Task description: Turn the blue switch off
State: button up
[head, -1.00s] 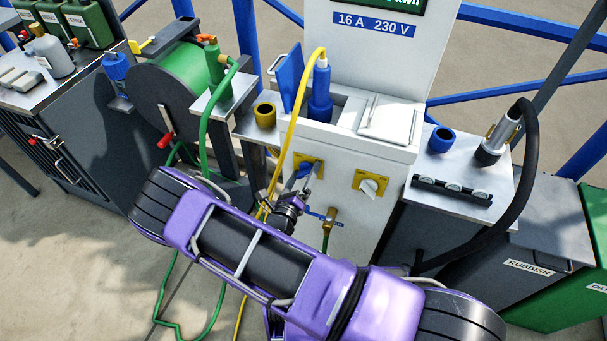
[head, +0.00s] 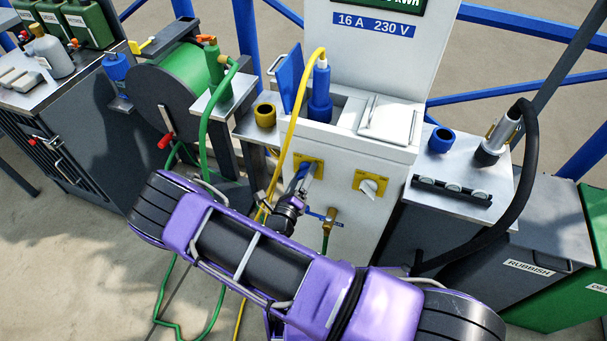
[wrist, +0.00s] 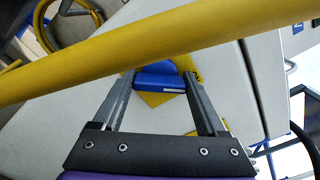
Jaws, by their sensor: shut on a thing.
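The blue switch (wrist: 160,82) sits on a yellow plate on the front of the white power post. In the head view the blue switch (head: 300,171) is partly hidden by my gripper (head: 305,172). In the wrist view my gripper (wrist: 161,84) has one finger on each side of the switch's blue handle, shut on it. The handle lies across the gap between the fingers.
A grey switch (head: 368,187) on its own yellow plate is to the right. A brass tap with a blue lever (head: 326,217) is just below. The yellow cable (head: 291,127) hangs from a blue plug (head: 320,95) past the switch. A green hose (head: 204,125) hangs at the left.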

jog(key=n, duration=0.8)
jog(key=shift+n, duration=0.4)
jog(key=n, duration=0.4)
jog(key=shift+f+n, duration=0.1)
jog(key=shift+n, duration=2)
jog(key=o, duration=1.3)
jog(key=shift+s+a, duration=0.1)
jog(key=shift+s, duration=0.05)
